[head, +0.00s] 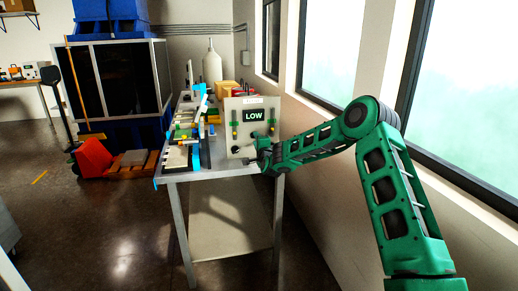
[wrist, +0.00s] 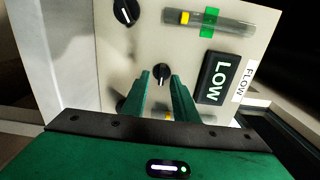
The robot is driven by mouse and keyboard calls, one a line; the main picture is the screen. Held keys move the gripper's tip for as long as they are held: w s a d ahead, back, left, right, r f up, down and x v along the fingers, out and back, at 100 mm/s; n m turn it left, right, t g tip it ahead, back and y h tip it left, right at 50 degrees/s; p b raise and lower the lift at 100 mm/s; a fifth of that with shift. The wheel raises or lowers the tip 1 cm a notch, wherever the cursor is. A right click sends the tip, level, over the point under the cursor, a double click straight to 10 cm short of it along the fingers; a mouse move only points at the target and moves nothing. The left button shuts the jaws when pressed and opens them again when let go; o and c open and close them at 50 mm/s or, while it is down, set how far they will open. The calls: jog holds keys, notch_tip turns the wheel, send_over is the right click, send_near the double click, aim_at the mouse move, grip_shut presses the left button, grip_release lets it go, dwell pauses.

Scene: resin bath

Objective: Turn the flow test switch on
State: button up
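A pale panel (head: 242,105) stands on the near end of the bench. Its dark display (head: 254,115) reads LOW, and in the wrist view the display (wrist: 215,78) is beside a FLOW label (wrist: 244,82). A small black rotary switch with a white mark (wrist: 162,72) is on the panel; its label is not visible. My gripper (wrist: 161,76) is open, with its green fingers pointing at the panel on either side of this switch; contact cannot be told. In the head view my gripper (head: 262,157) is low in front of the panel and hides part of it.
A larger black knob (wrist: 126,12) and a clear tube with a yellow float and green clip (wrist: 209,20) are also on the panel. The bench (head: 210,173) holds a cluttered rack to the left. A windowed wall (head: 345,160) runs along the right.

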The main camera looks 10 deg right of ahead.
jog(key=s, duration=0.9)
jog(key=shift+s, duration=0.25)
jog(key=shift+d+f, duration=0.1)
jog(key=s+d+r+n+g+h, duration=0.1)
jog(key=s+d+n+g, duration=0.4)
jog(key=s, duration=0.6)
jog(key=s+d+n+g+h, duration=0.1)
jog(key=s+d+g, duration=0.2)
jog(key=s+d, duration=0.65)
jog(key=s+d+r+n+g+h, duration=0.1)
jog(key=s+d+n+g, duration=0.3)
jog(key=s, duration=0.9)
jog(key=s+a+n+g+y, duration=0.1)
jog(key=s+g, duration=0.5)
jog(key=s, duration=2.6)
jog(key=shift+s+a+n+y, duration=0.15)
jog(key=shift+a+n+y, duration=0.3)
jog(key=shift+y, duration=0.65)
